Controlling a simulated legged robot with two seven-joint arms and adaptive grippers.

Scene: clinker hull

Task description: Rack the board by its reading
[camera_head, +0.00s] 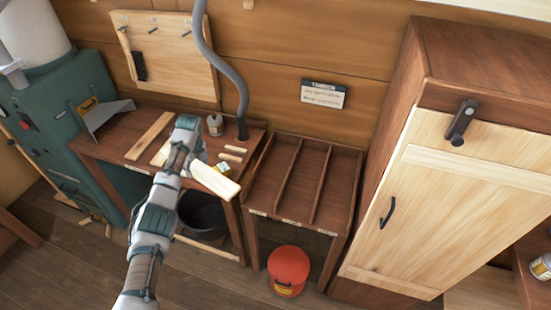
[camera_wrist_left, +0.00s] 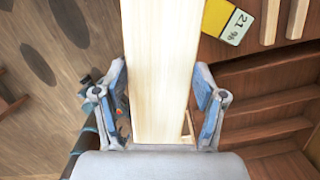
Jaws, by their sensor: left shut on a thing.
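My left gripper (camera_head: 194,164) is shut on a pale board (camera_head: 214,181), just above the right end of the workbench. In the left wrist view the board (camera_wrist_left: 160,70) runs upward between the two fingers of the gripper (camera_wrist_left: 163,98). A yellow meter (camera_head: 225,169) lies on the bench beside the board. In the left wrist view the meter (camera_wrist_left: 218,17) shows 21 and what looks like a percent sign. The brown rack (camera_head: 265,175) stands right of the bench, with dividers making three empty bays. Small labels on its front edge are too small to read. My right gripper is out of view.
A sign headed TIMBER (camera_head: 324,94) hangs above the rack; its smaller lines are unreadable. Several wood pieces (camera_head: 148,136) and a small jar (camera_head: 215,124) are on the bench.

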